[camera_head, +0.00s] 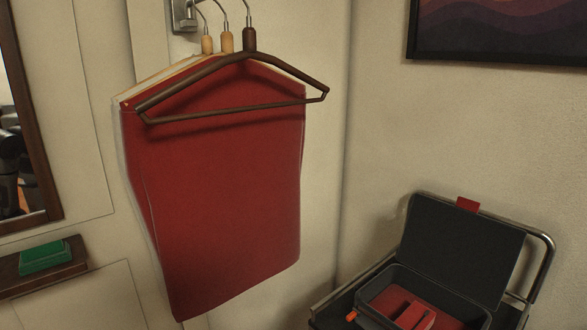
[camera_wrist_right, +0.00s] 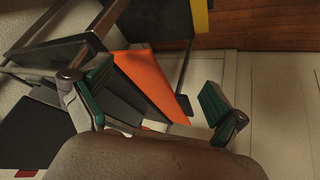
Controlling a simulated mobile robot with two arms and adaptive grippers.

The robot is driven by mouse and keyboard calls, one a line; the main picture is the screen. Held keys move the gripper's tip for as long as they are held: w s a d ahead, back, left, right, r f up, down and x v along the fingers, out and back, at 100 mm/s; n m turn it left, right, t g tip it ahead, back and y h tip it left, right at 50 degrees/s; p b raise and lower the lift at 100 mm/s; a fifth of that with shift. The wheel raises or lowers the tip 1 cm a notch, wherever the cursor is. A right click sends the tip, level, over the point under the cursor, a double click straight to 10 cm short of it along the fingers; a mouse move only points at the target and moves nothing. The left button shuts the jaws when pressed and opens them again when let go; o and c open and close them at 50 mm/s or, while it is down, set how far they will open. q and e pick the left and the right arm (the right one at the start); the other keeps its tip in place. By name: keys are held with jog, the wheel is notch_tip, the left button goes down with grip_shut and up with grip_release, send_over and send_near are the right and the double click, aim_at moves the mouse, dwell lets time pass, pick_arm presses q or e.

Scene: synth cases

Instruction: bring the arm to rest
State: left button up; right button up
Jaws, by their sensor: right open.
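My right gripper (camera_wrist_right: 155,90) shows in the right wrist view with its two green-padded fingers spread wide. Nothing is held between the pads. An orange flat piece (camera_wrist_right: 150,82) lies beyond the gap between the fingers, next to dark panels and thin metal bars. Neither gripper shows in the head view. My left gripper is in no view.
A dark case (camera_head: 462,255) stands open on a metal-tube rack (camera_head: 548,262) at the lower right, with red contents inside. Red cloth (camera_head: 220,190) hangs under a brown hanger (camera_head: 250,55). A green box (camera_head: 45,256) lies on a wooden shelf (camera_head: 45,283).

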jog(key=s+a+f+g+y, duration=0.1)
jog(key=s+g, duration=0.1)
jog(key=s, duration=0.2)
jog(key=s+a+f+g, duration=0.1)
jog(key=s+f+g, duration=0.1)
jog(key=s, duration=0.2)
jog(key=s+f+g+p, duration=0.1)
jog(key=s+f+p, duration=0.15)
jog(key=f, duration=2.55)
jog(key=s+d+f+g, duration=0.1)
jog(key=s+d+f, duration=0.2)
jog(key=s+f, duration=0.8)
jog(key=s, duration=0.4)
jog(key=shift+d+f+n, duration=0.2)
jog(key=shift+n, duration=0.2)
jog(key=shift+s, duration=0.1)
